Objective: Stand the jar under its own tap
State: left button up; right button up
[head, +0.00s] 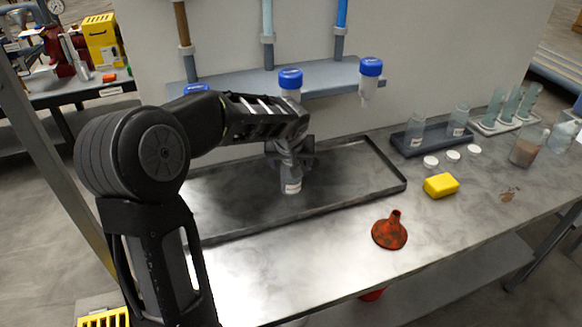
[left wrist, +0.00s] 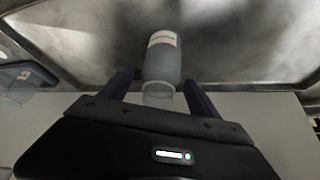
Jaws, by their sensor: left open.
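The clear jar (head: 291,186) with a white label stands in the dark tray (head: 215,213), below the middle of three blue-capped taps. In the left wrist view the jar (left wrist: 162,62) shows between my two fingers, its label towards the top. My left gripper (head: 290,160) is open around the jar, with gaps beside it; its fingers also show in the left wrist view (left wrist: 160,84). The middle tap (head: 290,79) and right tap (head: 371,68) hang from the shelf; the left tap (head: 195,88) is partly hidden by my arm. My right gripper is not in view.
Right of the tray are a dark rack (head: 430,142) with jars, white caps (head: 453,156), a yellow block (head: 441,185) and an orange funnel (head: 390,231). The shelf (head: 328,76) overhangs the tray's back. The tray's right part is clear.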

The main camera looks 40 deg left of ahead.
pick_arm(q)
jog(key=v, duration=0.8)
jog(key=shift+b, duration=0.3)
jog(key=shift+s+d, duration=0.1)
